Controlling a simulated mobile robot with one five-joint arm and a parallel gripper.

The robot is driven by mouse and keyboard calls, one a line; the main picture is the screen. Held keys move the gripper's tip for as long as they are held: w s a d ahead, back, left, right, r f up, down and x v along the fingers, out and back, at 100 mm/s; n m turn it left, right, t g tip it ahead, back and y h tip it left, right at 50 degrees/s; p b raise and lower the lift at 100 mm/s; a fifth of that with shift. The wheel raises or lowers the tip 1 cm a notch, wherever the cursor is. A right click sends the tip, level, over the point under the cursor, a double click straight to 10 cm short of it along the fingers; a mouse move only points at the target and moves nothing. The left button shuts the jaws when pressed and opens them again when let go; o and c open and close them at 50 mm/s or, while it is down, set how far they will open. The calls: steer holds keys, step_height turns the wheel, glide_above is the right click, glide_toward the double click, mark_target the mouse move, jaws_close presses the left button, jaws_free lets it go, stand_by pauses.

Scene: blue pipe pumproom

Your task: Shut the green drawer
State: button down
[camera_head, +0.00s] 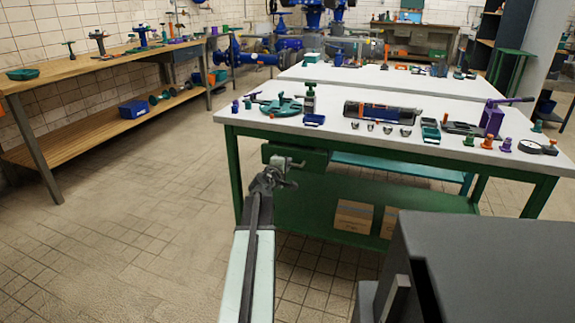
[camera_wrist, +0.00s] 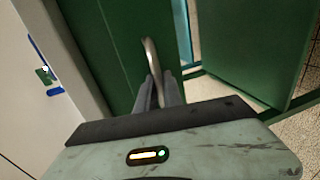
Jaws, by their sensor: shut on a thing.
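The green drawer (camera_head: 312,158) hangs under the near edge of the white-topped workbench, at its left end. My gripper (camera_head: 287,167) is at the drawer's front. In the wrist view the drawer's green front (camera_wrist: 105,45) fills the upper middle, with a curved metal handle (camera_wrist: 150,52) on it. My gripper (camera_wrist: 160,88) is shut on this handle, with the two fingers on either side of it. My gripper partly hides the drawer front in the head view, and I cannot tell exactly how far the drawer stands out.
The white benchtop (camera_head: 262,122) above holds small parts, a green handwheel (camera_head: 281,106) and a dark cylinder (camera_head: 383,111). Cardboard boxes (camera_head: 352,217) stand on the green lower shelf. A wooden bench (camera_head: 90,68) is at left. The tiled floor between the benches is clear.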

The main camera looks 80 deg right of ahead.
steer(key=shift+d, duration=0.1)
stand_by(0.7)
steer(key=x, duration=0.2)
steer(key=r+x, duration=0.1)
steer(key=x, duration=0.1)
steer(key=shift+s+d+f, duration=0.1)
steer(key=shift+d, duration=0.2)
steer(key=c, duration=1.8)
jaws_free()
steer(key=shift+o, duration=0.2)
steer(key=p+v, duration=0.1)
steer(key=v, duration=0.7)
steer(key=shift+p, duration=0.3)
